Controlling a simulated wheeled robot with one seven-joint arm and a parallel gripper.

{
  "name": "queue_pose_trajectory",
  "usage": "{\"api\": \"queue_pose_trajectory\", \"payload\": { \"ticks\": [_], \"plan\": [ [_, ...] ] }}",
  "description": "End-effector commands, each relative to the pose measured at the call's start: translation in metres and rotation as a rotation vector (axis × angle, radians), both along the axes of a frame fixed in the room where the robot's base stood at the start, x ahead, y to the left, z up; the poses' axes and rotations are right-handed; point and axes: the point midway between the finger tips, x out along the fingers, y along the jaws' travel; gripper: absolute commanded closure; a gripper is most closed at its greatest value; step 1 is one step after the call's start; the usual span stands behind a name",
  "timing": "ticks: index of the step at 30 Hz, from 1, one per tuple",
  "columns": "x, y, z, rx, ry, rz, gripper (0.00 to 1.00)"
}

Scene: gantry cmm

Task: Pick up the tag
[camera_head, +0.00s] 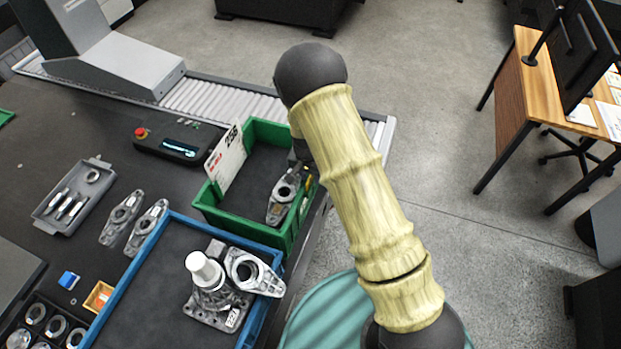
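A white card with black and red print (226,159), the most tag-like thing in view, stands tilted at the left inner side of the green bin (210,212). My yellowish arm reaches up the picture from the lower right and ends in a dark rounded joint. A small dark part (299,151) shows beside the arm over the bin's right wall; it may be my gripper, but the arm hides most of it. I cannot see its fingers or whether it holds anything. The card looks free, with nothing touching it from above.
A grey metal casting (283,197) lies in the green bin. A blue-rimmed tray (170,222) in front holds metal parts and a white cylinder. A control box with a red button (177,143) stands left of the bin.

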Motion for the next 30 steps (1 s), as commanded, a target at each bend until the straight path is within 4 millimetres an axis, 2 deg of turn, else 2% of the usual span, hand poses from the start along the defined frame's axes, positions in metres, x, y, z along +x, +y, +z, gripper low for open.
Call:
{"api": "queue_pose_trajectory", "payload": {
  "ticks": [14, 18, 19, 30],
  "plan": [
    [0.0000, 0.0001, -0.0001, 0.000, 0.000, 0.000, 0.70],
    [0.0001, 0.0000, 0.0000, 0.000, 0.000, 0.000, 0.97],
    [0.0001, 0.0000, 0.0000, 0.000, 0.000, 0.000, 1.00],
    [0.0002, 0.0001, 0.0010, 0.000, 0.000, 0.000, 1.00]
  ]
}}
